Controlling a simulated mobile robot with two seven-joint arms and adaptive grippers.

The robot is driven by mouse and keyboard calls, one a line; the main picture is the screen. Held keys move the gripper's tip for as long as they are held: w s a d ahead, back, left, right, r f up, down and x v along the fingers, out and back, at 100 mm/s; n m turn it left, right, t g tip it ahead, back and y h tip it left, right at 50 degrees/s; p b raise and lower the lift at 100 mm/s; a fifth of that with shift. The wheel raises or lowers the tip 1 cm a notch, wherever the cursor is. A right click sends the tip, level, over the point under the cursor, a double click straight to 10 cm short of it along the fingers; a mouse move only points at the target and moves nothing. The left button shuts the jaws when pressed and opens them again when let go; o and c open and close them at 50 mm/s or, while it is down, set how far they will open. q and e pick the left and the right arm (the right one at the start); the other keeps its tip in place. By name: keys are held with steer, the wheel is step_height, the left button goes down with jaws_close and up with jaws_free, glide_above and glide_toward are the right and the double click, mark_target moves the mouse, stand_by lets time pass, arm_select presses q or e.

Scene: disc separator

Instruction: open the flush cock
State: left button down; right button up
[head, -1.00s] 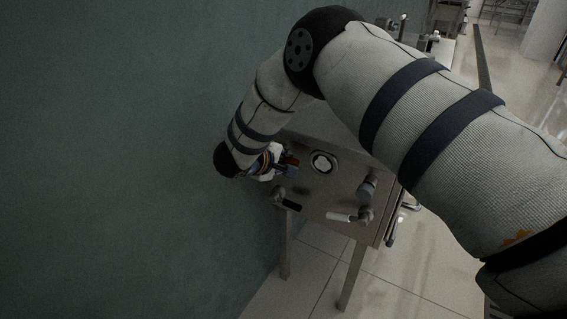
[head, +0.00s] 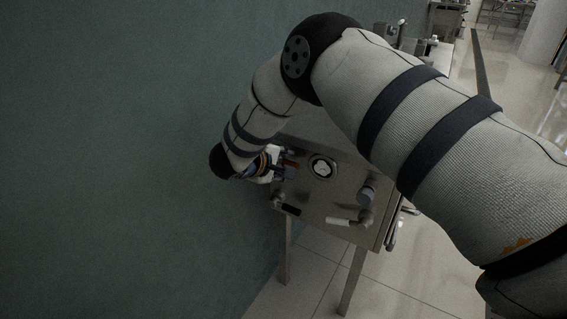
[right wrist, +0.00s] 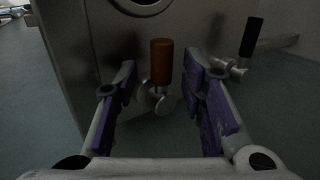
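A cock with an orange-brown handle (right wrist: 161,62) stands upright on the steel panel in the right wrist view, its metal body (right wrist: 154,99) below the handle. My right gripper (right wrist: 160,84) is open, with its purple-padded fingers on either side of this cock and visible gaps to it. In the head view my right gripper (head: 284,170) is at the panel's left edge, with the red handle (head: 289,163) partly hidden beside it. A black-handled cock (head: 291,210) is below it, and its handle also shows in the right wrist view (right wrist: 251,37). No label shows which is the flush cock. My left gripper is not in view.
The steel panel (head: 322,202) carries a round gauge (head: 322,168), a grey-blue knob (head: 366,194) and a white-handled cock (head: 341,221). A green wall (head: 120,160) stands close on the left. Open tiled floor lies at the right.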

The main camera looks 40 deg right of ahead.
steer(key=shift+a, duration=0.1)
steer(key=v, duration=1.2)
